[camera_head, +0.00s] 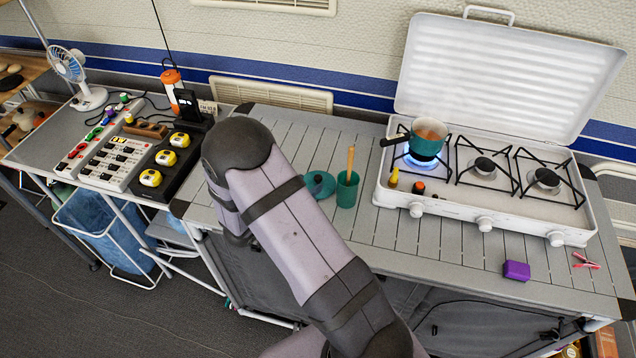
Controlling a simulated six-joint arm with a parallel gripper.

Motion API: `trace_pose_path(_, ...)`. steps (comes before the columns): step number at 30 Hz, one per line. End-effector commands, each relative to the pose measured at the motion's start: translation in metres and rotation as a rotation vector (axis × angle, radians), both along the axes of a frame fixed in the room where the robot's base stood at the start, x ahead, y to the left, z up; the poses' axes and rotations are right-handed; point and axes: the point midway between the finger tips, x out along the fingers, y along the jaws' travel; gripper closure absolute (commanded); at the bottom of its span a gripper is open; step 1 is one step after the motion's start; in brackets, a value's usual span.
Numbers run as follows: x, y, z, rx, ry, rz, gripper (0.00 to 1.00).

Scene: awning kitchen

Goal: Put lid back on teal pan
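The teal pan (424,149) stands upright and uncovered on the left burner of the stove, with orange-brown contents showing. Its dark handle points left, and a blue flame (417,161) burns under it. A round teal lid (319,184) with a knob lies on the grey slatted table (385,235), left of the stove and just beside a teal cup. My arm crosses the front of the table, with its bend left of the lid. My gripper's fingers do not show; the arm hides that region.
The teal cup (347,190) holds an upright wooden utensil (350,160) between lid and stove. The white stove (487,222) has its cover (505,75) raised behind. A purple block (516,271) and red clip (585,261) lie at front right.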

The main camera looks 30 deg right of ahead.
Motion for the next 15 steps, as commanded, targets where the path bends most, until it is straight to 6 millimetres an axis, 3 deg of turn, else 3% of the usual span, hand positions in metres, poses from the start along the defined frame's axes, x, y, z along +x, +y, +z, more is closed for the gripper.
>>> trace_pose_path(5, 0.002, -0.005, -0.002, 0.001, 0.001, -0.001, 0.60)
trace_pose_path(15, 0.017, -0.035, -0.020, 0.001, 0.002, -0.002, 0.60)
